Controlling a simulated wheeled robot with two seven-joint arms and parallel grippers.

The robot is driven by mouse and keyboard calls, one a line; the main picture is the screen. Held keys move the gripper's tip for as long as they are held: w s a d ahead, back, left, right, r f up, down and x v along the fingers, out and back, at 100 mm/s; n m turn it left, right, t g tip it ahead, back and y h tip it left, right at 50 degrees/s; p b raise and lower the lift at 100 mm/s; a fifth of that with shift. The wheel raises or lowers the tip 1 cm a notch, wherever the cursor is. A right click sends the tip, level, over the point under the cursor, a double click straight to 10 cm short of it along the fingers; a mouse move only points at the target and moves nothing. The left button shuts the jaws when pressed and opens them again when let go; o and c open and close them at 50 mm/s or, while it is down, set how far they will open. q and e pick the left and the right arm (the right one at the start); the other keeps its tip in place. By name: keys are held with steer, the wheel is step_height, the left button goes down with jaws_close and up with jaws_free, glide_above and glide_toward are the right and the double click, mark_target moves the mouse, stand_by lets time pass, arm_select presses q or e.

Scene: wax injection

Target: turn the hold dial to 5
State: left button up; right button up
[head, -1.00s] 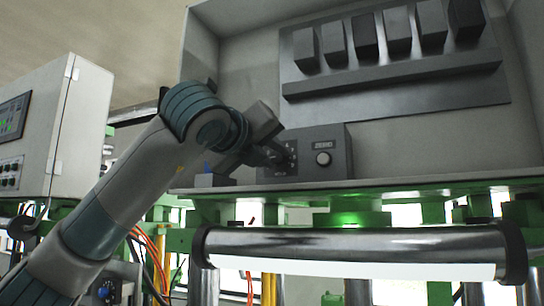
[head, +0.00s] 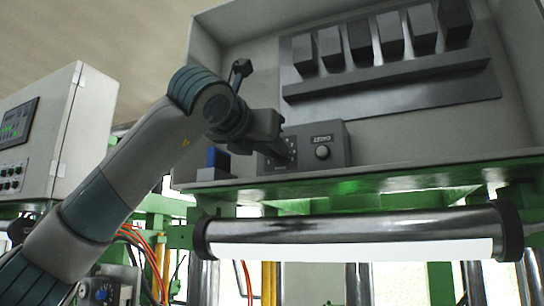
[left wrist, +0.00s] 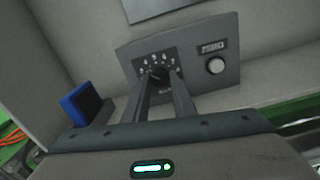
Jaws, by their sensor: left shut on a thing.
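The hold dial (left wrist: 157,73) is a small dark knob ringed by pale marks, on the left part of a grey control box (left wrist: 193,47). In the head view the box (head: 338,150) stands on the shelf of the grey cabinet, and my gripper mostly hides the dial. My left gripper (head: 287,157) reaches in from the left and is shut on the dial. In the left wrist view its two fingers (left wrist: 161,84) sit on either side of the knob. The number under the pointer is too small to read. My right gripper is not in view.
A round light knob (left wrist: 216,66) under a small label sits on the box's right part. Several dark blocks line a rack (head: 390,75) above. A metal roller (head: 350,232) runs below the shelf.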

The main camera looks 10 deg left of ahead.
arm_select(q)
steer(key=m+b, duration=0.1)
steer(key=m, duration=0.3)
steer(key=shift+m, duration=0.3)
steer(key=m, duration=0.4)
steer(key=shift+m, duration=0.4)
steer(key=o, duration=1.1)
steer(key=shift+c, duration=0.2)
steer(key=shift+s, duration=0.1)
